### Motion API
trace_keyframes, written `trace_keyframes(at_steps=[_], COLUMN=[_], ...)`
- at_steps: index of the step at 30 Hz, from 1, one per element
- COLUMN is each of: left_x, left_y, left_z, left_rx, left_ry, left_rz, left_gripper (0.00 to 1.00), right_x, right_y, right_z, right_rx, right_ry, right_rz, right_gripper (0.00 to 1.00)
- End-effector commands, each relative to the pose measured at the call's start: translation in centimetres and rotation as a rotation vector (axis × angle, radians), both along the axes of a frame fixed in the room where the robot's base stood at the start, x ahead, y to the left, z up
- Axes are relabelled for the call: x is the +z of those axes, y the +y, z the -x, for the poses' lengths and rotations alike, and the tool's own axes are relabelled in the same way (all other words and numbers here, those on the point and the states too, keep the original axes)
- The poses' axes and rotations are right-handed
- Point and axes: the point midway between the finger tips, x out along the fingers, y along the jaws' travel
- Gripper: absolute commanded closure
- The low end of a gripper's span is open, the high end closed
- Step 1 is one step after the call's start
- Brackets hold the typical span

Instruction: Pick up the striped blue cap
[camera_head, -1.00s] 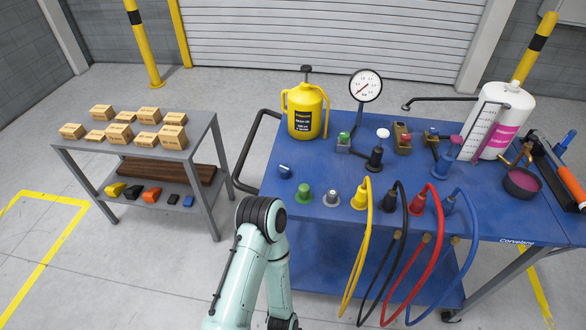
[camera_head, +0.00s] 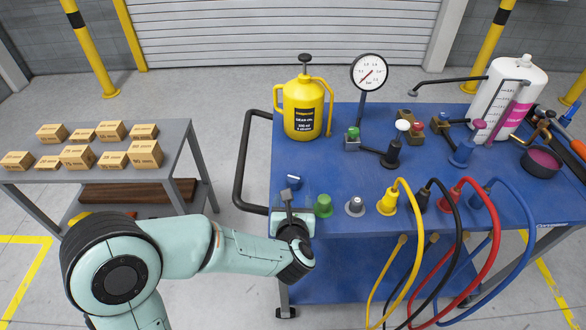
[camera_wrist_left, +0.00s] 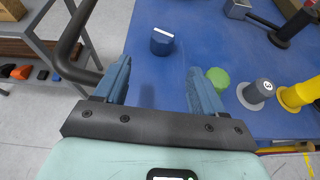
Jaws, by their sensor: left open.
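The striped blue cap (camera_head: 293,182), dark blue with a white stripe on top, stands on the blue bench top near its left edge. My left gripper (camera_head: 289,205) is just in front of it, over the bench's front left corner. In the left wrist view the cap (camera_wrist_left: 162,42) lies beyond the open blue fingers (camera_wrist_left: 158,74), roughly in line with the gap between them. Nothing is between the fingers. My right gripper is not in view.
A green cap (camera_head: 323,206) and a grey cap (camera_head: 355,206) stand right of my gripper, the green one close to the right finger. A yellow plug (camera_head: 387,203) with a hose follows. A yellow can (camera_head: 303,108) stands behind. A dark handle rail (camera_head: 240,180) runs left.

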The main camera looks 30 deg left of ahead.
Motion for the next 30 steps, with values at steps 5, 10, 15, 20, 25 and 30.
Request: trace_keyframes(at_steps=[5, 10, 15, 20, 25, 30], left_x=[0.4, -0.8, -1.9, -2.5, -3.2, -4.2], left_y=[0.5, 2.0, 3.4, 4.0, 4.4, 5.3], left_z=[-0.4, -2.9, -5.3, -6.2, -7.6, -9.7], left_rx=[0.036, 0.038, 0.036, 0.034, 0.034, 0.036], left_ry=[-0.037, -0.037, -0.037, -0.037, -0.034, -0.037], left_rz=[0.038, 0.039, 0.038, 0.038, 0.037, 0.037], left_gripper=[0.30, 0.30, 0.30, 0.30, 0.30, 0.30], right_x=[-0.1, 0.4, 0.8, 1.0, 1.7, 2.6], right_y=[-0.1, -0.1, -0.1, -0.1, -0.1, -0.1], right_z=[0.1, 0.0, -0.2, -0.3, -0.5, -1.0], right_rx=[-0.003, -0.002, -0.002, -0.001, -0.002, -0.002], right_ry=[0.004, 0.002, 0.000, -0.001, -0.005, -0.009], right_rz=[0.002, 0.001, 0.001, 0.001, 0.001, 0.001], right_gripper=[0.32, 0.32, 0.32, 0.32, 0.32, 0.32])
